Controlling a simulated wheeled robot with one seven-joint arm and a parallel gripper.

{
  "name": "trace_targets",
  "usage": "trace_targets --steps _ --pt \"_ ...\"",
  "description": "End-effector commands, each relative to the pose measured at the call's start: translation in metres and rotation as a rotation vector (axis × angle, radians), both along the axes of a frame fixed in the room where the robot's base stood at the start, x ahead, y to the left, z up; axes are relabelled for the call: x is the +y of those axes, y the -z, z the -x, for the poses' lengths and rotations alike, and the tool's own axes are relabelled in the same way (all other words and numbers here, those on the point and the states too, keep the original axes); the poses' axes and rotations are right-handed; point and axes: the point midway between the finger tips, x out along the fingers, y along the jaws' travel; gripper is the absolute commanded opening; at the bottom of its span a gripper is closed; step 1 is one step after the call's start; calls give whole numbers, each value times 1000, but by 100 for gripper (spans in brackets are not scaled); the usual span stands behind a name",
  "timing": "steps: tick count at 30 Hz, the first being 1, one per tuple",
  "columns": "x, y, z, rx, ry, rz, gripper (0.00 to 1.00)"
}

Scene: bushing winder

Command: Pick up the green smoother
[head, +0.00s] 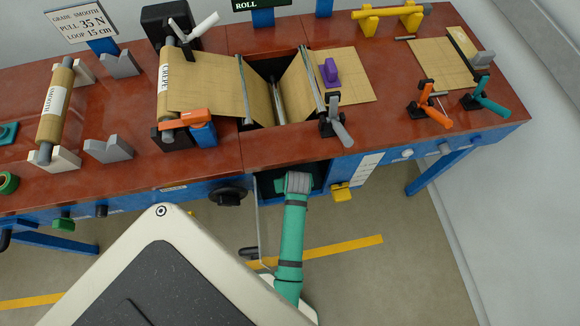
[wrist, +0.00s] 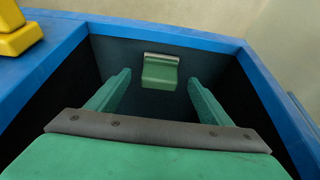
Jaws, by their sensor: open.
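The green smoother (wrist: 160,72), a small green block with a pale metal-like strip along its upper edge, shows in the wrist view. It lies inside a dark, blue-rimmed bin (wrist: 215,38). My gripper (wrist: 158,78) is open, its two green fingers reaching down into the bin. In the wrist view the smoother appears between the fingertips and beyond them, with gaps on both sides. I cannot tell how far below it is. In the head view my arm reaches over the dark bin (head: 268,187) at the bench front; the smoother and fingers are hidden there.
The bin walls stand close around my fingers. A yellow part (wrist: 18,35) sits beside the bin, also in the head view (head: 342,192). The red bench top (head: 225,148) carries rollers, brown paper, a purple tool (head: 330,72) and clamps. A black handwheel (head: 229,194) is left of the bin.

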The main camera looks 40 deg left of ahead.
Motion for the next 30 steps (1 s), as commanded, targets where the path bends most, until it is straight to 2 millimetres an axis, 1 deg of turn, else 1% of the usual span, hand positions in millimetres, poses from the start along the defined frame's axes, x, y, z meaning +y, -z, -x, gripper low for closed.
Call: trace_targets --steps 5,6,9,15,23,24,26,27,30 --pt "11 1 -10 0 1 0 73" --pt "11 9 -10 3 2 3 73" --pt "15 25 -15 3 5 2 73" --pt "20 44 -21 1 8 2 73" --pt "21 46 -22 0 7 0 73" --pt "21 46 -22 0 7 0 71" --pt "21 46 -22 0 7 0 57" --pt "21 46 -22 0 7 0 47" --pt "21 46 -21 0 5 0 26"
